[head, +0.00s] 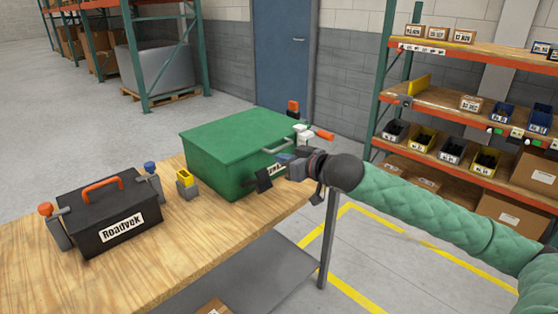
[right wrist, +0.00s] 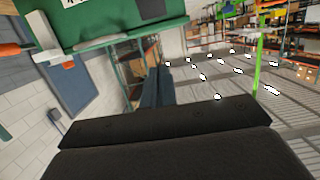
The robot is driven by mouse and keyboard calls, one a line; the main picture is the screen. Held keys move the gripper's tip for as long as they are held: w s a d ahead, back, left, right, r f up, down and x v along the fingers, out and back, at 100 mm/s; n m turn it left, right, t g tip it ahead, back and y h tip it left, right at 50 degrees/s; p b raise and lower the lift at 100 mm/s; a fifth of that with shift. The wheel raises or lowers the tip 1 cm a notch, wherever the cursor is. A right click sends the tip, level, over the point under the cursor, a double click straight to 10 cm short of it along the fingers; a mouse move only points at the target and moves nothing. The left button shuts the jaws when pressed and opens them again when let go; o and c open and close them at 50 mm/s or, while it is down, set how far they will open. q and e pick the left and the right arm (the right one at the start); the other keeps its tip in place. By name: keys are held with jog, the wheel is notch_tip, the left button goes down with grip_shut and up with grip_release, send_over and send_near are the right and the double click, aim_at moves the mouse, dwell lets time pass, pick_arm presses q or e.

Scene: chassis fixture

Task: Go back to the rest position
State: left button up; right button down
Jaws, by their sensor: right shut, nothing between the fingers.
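My right gripper (head: 284,158) is shut and empty, at the right end of the green case (head: 240,135). Its arm comes in from the right in a green padded sleeve. In the right wrist view the closed fingers (right wrist: 158,88) show past the dark gripper body, with nothing between them. The green case (right wrist: 105,22) shows at the top there, with a black latch (right wrist: 150,8). From the head view I cannot tell whether the fingers touch the case. The case lid is down. My left gripper is not in view.
A black Roadvek toolbox (head: 112,215) with an orange handle stands on the wooden table (head: 190,230). A yellow-and-grey block (head: 187,183) stands between toolbox and case. A white-and-orange clamp (head: 306,133) is at the case's far right. Shelves with bins (head: 450,150) stand behind my right arm.

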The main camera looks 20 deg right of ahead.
dwell(0.6)
jog(key=s+d+f+n+g+h, duration=0.1)
jog(key=d+f+n+h, duration=0.25)
jog(key=d+h, duration=0.25)
jog(key=s+a+f+g+h, duration=0.1)
jog(key=s+a+f+g, duration=0.15)
jog(key=f, duration=0.35)
jog(key=s+a+f+g, duration=0.1)
jog(key=s+a+f, duration=0.1)
jog(key=s+f, duration=0.3)
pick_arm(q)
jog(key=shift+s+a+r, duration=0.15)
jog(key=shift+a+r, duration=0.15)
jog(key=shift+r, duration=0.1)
pick_arm(e)
jog(key=s+a+f+m+g+y, duration=0.1)
jog(key=s+a+f+g, duration=0.1)
jog(key=s+a+f, duration=0.4)
jog(key=s+a+f+m+g+y, duration=0.1)
jog(key=s+a+f+m+g, duration=0.1)
jog(key=s+a+f, duration=0.5)
jog(key=s+a+f+m+g+y, duration=0.1)
jog(key=s+a+f, duration=0.5)
jog(key=s+f, duration=0.7)
jog(key=s+m+g, duration=0.1)
jog(key=s+g, duration=0.1)
jog(key=s, duration=0.2)
jog(key=shift+s+a+f+g+y, duration=0.15)
jog(key=shift+a+f+g+y, duration=0.1)
jog(key=shift+f+g+y, duration=0.1)
